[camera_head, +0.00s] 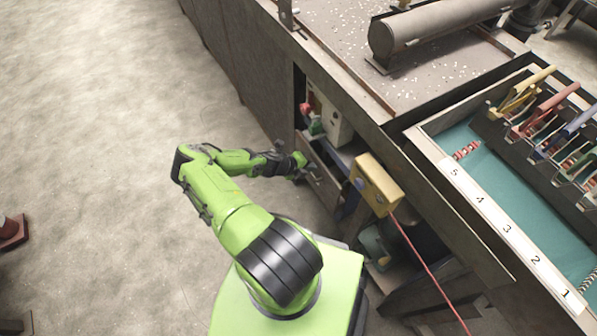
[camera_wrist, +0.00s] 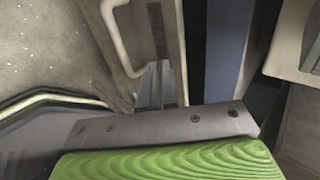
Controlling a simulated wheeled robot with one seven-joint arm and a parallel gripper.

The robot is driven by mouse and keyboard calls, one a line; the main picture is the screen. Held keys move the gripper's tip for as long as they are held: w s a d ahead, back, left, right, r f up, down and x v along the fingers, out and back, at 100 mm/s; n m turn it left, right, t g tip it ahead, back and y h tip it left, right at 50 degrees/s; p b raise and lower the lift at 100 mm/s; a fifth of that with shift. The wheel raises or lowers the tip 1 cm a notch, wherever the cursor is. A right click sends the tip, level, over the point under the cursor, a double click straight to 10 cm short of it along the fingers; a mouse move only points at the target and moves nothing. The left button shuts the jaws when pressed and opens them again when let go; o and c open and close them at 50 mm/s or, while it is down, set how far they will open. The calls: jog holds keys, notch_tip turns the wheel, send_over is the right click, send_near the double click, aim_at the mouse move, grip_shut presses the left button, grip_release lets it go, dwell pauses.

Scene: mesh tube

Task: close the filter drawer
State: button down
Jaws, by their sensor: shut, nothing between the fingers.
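The filter drawer (camera_head: 322,184) is a small grey-brown unit low at the side of the workbench, partly hidden by my gripper in the head view. It appears to stand out from the bench, but how far I cannot tell. In the wrist view, a pale panel (camera_wrist: 166,32) with a loop handle (camera_wrist: 122,40) runs upward in front of the fingers and seems to be the drawer front. My gripper (camera_head: 308,175) is shut and empty at the drawer. Its fingertips (camera_wrist: 156,72) are close to the panel by the handle's lower end; whether they touch is unclear.
A grey box with a red knob (camera_head: 306,109) sits above the drawer. A yellow control box (camera_head: 376,184) with a red cable (camera_head: 428,268) hangs to the right. The bench (camera_head: 395,140) overhangs this area. Open concrete floor (camera_head: 110,130) lies left.

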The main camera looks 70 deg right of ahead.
jog(key=shift+s+d, duration=0.4)
jog(key=shift+d, duration=0.05)
jog(key=shift+s+d, duration=0.2)
jog(key=s+d, duration=0.2)
jog(key=d, duration=0.1)
jog(key=shift+s+r, duration=0.15)
jog(key=shift+s, duration=0.2)
